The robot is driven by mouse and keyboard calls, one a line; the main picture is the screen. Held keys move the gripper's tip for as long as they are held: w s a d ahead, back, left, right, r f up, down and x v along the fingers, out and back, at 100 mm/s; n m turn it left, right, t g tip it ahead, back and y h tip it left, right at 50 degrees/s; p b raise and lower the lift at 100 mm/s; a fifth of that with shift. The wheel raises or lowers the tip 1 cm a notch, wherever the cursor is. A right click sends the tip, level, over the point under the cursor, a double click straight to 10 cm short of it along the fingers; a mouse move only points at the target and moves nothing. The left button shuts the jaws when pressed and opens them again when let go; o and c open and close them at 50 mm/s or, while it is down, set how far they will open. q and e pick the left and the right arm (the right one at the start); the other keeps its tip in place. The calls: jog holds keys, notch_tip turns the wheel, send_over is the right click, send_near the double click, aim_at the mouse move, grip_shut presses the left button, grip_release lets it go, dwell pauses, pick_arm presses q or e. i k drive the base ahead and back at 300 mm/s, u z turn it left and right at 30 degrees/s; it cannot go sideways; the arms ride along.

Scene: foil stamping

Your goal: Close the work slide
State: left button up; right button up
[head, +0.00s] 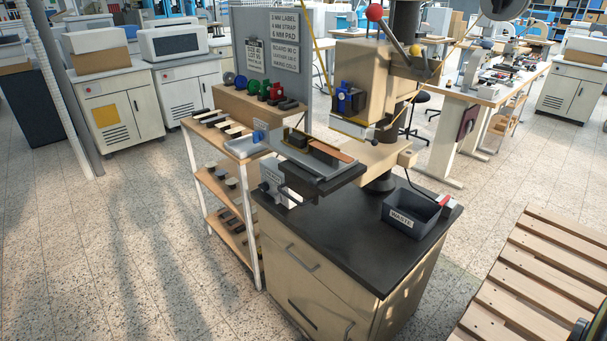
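The work slide (318,181) is the flat grey and black plate at the front of the stamping press (372,75). It sticks out from under the press head towards the left, past the cabinet top's left edge. A dark block and a brown piece (332,152) lie on it. A white labelled part (273,181) sits below the slide. Neither of my grippers is in view.
The press stands on a dark-topped cabinet (345,245). A waste bin (414,213) sits on its right side. A wooden shelf rack (216,183) stands close on the left, with a sign board behind. A slatted pallet (530,285) lies at the right. Floor at front left is clear.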

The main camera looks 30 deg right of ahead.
aim_at(296, 177)
jog(key=z, duration=1.65)
jog(key=i, duration=0.15)
jog(key=u, duration=0.9)
